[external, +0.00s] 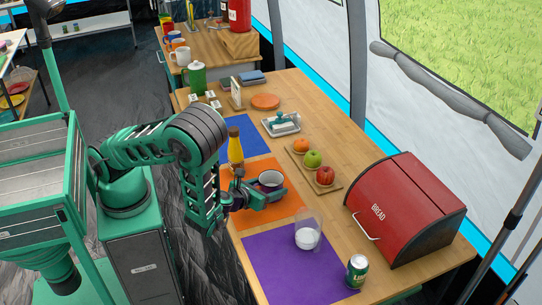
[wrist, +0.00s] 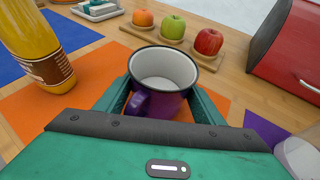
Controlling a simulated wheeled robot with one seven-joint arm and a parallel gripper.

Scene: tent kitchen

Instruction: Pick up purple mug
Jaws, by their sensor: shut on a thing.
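The purple mug (wrist: 170,104) has a white inside and a dark rim. It stands upright over the orange mat (external: 285,205), and I cannot tell whether it touches the mat. My gripper (wrist: 166,102) has one finger on each side of the mug and is shut on it. The mug's handle (wrist: 137,104) points toward my gripper's body. In the external view the mug (external: 270,181) shows at the end of my gripper (external: 255,192), its lower part partly hidden by the fingers.
A yellow bottle (wrist: 38,45) stands close on the left. Fruit on a wooden board (external: 332,185) lies behind the mug. The purple mat (external: 275,265) is mostly bare.

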